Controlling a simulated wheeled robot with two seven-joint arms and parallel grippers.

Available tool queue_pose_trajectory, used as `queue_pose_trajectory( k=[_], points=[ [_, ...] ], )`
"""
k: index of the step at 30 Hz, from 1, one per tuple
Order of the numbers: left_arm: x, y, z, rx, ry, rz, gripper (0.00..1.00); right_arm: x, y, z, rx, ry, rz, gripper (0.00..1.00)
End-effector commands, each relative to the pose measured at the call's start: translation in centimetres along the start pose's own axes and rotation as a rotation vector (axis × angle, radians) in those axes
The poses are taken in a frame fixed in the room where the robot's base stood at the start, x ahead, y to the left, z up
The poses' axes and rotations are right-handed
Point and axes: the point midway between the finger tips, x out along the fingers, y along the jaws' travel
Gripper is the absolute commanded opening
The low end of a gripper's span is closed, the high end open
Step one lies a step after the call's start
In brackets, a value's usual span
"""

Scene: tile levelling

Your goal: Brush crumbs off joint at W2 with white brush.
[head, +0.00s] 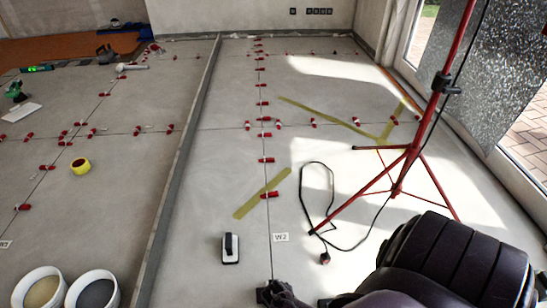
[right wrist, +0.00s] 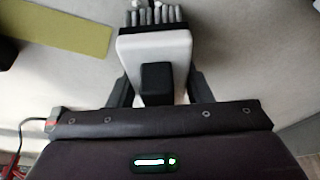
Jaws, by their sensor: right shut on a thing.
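In the right wrist view, the white brush (right wrist: 125,51) has a pale body, a black block on top and grey bristles (right wrist: 155,17) at its far end. My right gripper (right wrist: 153,92) is shut on it, one dark finger on each side. In the head view my right gripper (head: 275,292) is low at the bottom edge, over the line of the tile joint (head: 268,225); the brush in it is hidden there. The W2 label (head: 280,237) lies just right of that joint. Small pale bits show at the bristle tips; I cannot tell if they are crumbs. My left gripper is not in view.
A black-and-white tool (head: 231,257) lies left of the joint. A red tripod (head: 410,155) with a black cable (head: 304,190) stands to the right. Red clips (head: 266,160) line the joints. Two buckets (head: 118,292) stand at lower left, beyond a grey strip (head: 180,165).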

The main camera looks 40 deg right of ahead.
Motion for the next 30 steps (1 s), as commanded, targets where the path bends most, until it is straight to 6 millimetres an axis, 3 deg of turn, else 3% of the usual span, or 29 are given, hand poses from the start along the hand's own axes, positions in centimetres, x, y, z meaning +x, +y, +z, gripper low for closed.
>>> queue_pose_trajectory(
  k=[30],
  points=[
    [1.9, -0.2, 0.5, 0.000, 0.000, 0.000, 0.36, -1.7, 0.0, 3.6, 0.000, -0.003, 0.001, 0.16]
  ],
)
